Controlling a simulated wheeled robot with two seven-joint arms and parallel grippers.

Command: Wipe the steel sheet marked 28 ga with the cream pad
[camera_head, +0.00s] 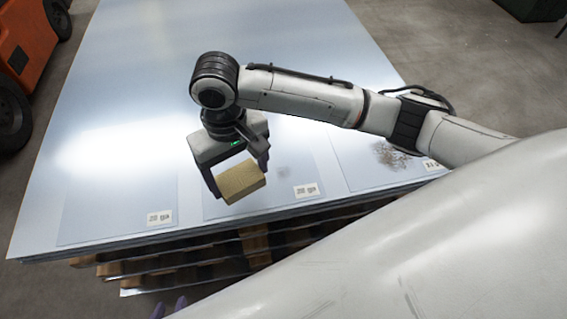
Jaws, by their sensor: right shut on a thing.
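My right gripper (238,177) is shut on the cream pad (240,181), a tan-yellow block, over the middle sheet. I cannot tell whether the pad touches it. Three thin steel sheets lie side by side: a left sheet (115,200), a middle sheet (235,207) and a right sheet (355,172). Each has a white label near its front right corner; the numbers are too small to read surely. The middle sheet has a faint grey smudge (284,172); the right one has brown marks (393,154).
The sheets lie on a large, shiny steel stack (120,90) on wooden pallets (195,271). An orange vehicle (32,40) with black wheels stands at the left. A dark green object (532,8) is at the far right. My own arm covers the lower right.

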